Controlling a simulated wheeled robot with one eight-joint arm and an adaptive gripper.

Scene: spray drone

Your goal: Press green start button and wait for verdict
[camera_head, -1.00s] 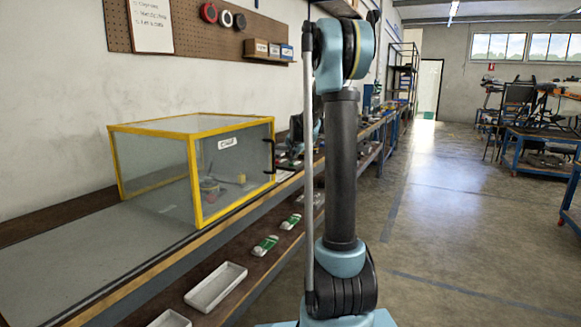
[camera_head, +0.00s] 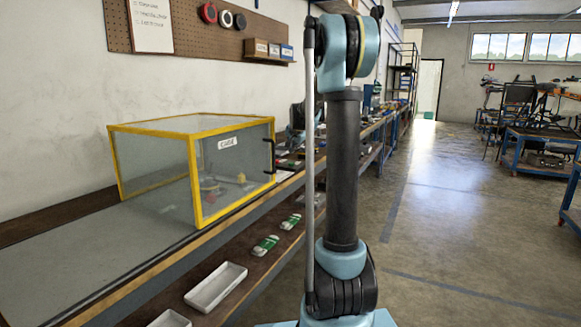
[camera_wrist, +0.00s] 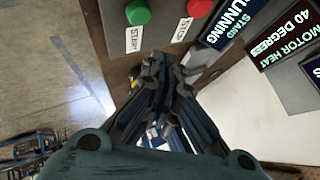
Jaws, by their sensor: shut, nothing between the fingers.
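The green start button (camera_wrist: 138,12) sits on a grey panel at the top of the wrist view, above a START label (camera_wrist: 134,39). The red stop button (camera_wrist: 199,7) is to its right, with a STOP label (camera_wrist: 182,29). My gripper (camera_wrist: 163,65) is shut and empty, below the two buttons in the picture and apart from the green one. A display (camera_wrist: 228,22) reads STAND RUNNING. Another display (camera_wrist: 285,38) reads MOTOR HEAT 40 DEGREES. A third display at the right edge is cut off. No verdict text is legible.
A yellow-framed clear cage (camera_head: 197,185) stands on the bench (camera_head: 75,262) at left, with a small drone-like object inside, hard to make out. White trays (camera_head: 216,287) and small green-and-white items (camera_head: 265,245) lie on the lower shelf.

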